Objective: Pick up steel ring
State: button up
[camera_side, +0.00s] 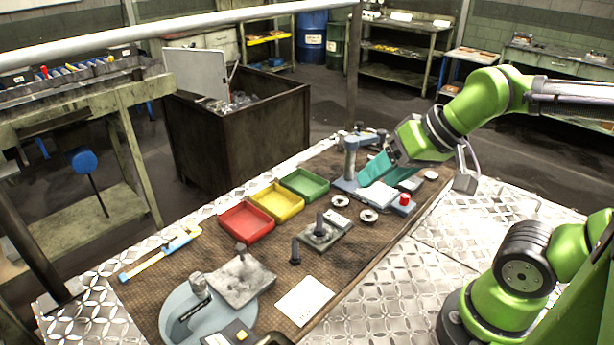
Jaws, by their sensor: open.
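Two steel rings lie flat on the brown mat: one (340,201) right of the green tray, and another (368,215) a little nearer and to the right. A similar small round piece (431,175) sits at the far right of the mat; I cannot tell if it is a ring. My gripper (368,176), with teal fingers, is open above the far part of the mat, beyond the two rings and beside a grey stand. It appears empty, and the gap between its fingers is hard to see.
Red (246,222), yellow (277,203) and green (304,184) trays stand left of the rings. A metal block with an upright bolt (320,228) and a loose upright bolt (295,252) are nearer. The grey stand (350,160) and red-button box (403,204) flank the gripper.

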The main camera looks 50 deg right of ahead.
jog(key=w+d+f+g+h, duration=0.1)
jog(key=w+d+f+g, duration=0.2)
jog(key=w+d, duration=0.3)
jog(key=n+g+h, duration=0.1)
jog(key=n+g, duration=0.2)
jog(key=n, duration=0.1)
send_over(341, 196)
jog(key=s+a, duration=0.2)
jog(key=s, duration=0.1)
jog(key=f, duration=1.4)
jog(key=shift+w+f, duration=0.25)
jog(key=shift+f, duration=0.1)
jog(key=shift+t, duration=0.3)
jog(key=shift+w+d+f, duration=0.1)
jog(key=shift+w+f, duration=0.1)
jog(key=shift+f, duration=0.75)
jog(key=shift+w+f, duration=0.2)
jog(key=shift+f, duration=0.8)
jog(key=shift+w+d+f, duration=0.1)
jog(key=shift+w+f, duration=0.1)
jog(key=shift+f, duration=0.75)
jog(key=shift+c, duration=0.4)
jog(key=c, duration=0.9)
jog(key=shift+o, duration=0.2)
jog(key=shift+r, duration=0.1)
